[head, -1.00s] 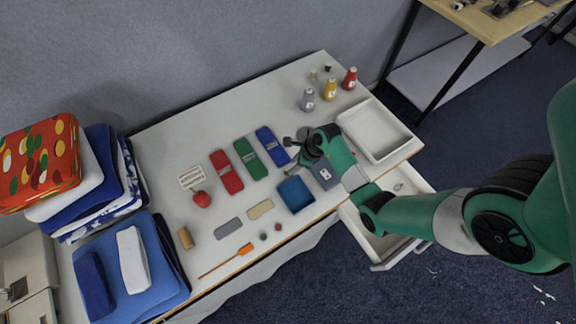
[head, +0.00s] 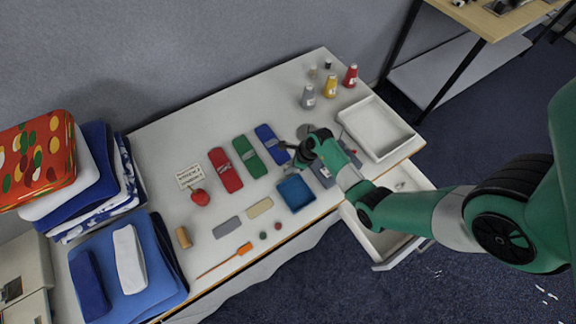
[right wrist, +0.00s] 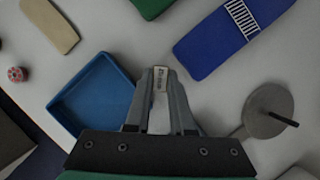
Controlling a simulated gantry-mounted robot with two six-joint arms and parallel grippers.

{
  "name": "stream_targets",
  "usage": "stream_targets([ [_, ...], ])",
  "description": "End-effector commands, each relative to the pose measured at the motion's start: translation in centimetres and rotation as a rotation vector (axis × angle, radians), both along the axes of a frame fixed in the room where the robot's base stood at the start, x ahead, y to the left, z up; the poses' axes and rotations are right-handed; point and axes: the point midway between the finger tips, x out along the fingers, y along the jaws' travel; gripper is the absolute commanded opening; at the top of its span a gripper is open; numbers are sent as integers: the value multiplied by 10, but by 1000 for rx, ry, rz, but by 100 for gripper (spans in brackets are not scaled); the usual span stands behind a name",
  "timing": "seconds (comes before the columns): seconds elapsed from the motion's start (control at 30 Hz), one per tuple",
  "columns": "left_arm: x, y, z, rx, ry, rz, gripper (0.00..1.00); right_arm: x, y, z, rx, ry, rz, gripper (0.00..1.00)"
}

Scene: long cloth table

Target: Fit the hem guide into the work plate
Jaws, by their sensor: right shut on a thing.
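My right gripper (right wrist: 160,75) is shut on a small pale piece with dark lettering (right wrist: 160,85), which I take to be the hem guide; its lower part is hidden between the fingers. In the head view the right gripper (head: 292,151) hangs over the table between the blue pad and the blue tray. A dark grey plate with a white mark (head: 326,174) lies right of the blue tray, partly covered by my right arm; it may be the work plate. My left gripper is not in view.
The open blue tray (right wrist: 92,100) lies left of the gripper in the wrist view. A grey disc with a dark pin (right wrist: 268,118) is on its right, and the blue pad (right wrist: 235,35) is above. A white tray (head: 376,128) and several bottles stand farther off.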

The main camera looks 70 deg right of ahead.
Motion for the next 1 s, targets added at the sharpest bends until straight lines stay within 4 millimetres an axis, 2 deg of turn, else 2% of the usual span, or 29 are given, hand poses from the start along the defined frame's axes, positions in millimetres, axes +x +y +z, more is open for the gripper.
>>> stream_targets([
  [0.27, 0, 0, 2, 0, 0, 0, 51, 0, 0, 5, -1, -1, 0, 0],
  [0.37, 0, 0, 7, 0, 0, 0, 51, 1, -1, 15, -1, -2, 1, 0],
  [0.47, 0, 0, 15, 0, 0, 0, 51, 1, -1, 34, -2, -2, 0, 0],
  [0.7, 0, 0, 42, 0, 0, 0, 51, -50, -11, 97, -4, -4, -6, 0],
  [0.8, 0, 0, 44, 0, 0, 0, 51, -81, -15, 107, 1, 0, -9, 0],
  [1.0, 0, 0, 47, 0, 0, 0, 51, -123, -23, 124, -1, -1, -6, 0],
])
